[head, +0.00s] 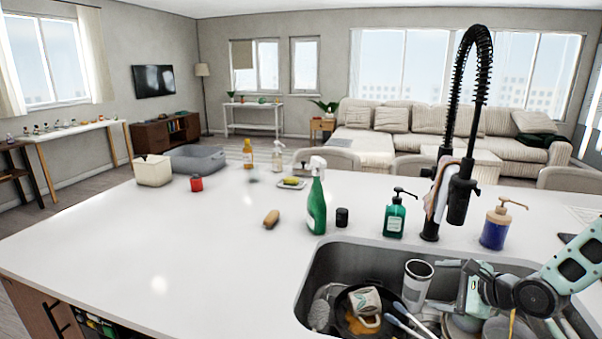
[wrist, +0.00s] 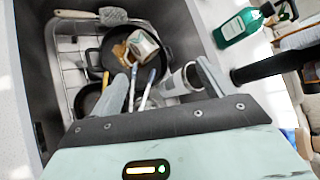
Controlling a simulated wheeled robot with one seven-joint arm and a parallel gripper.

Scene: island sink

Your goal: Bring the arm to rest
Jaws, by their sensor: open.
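My gripper (head: 447,285) is over the right part of the sink (head: 333,263) in the head view, with my pale green arm coming in from the right. In the wrist view its two grey fingers are apart, and the gripper (wrist: 163,78) is open. A grey cup (wrist: 182,79) shows beside the right finger and does not look gripped; it also shows in the head view (head: 417,282). Long-handled utensils (wrist: 148,88) lie between the fingers in the picture. A dark pan (wrist: 98,60) with a patterned mug (wrist: 143,44) is beyond. The fingers' height above the dishes is hard to tell.
The black faucet (head: 432,215) stands close behind the gripper. Green soap bottle (head: 394,218), blue soap bottle (head: 495,229) and green spray bottle (head: 316,205) stand along the sink's back edge. Stacked plates (head: 460,325) lie below my arm. The left of the white counter (head: 130,250) is clear.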

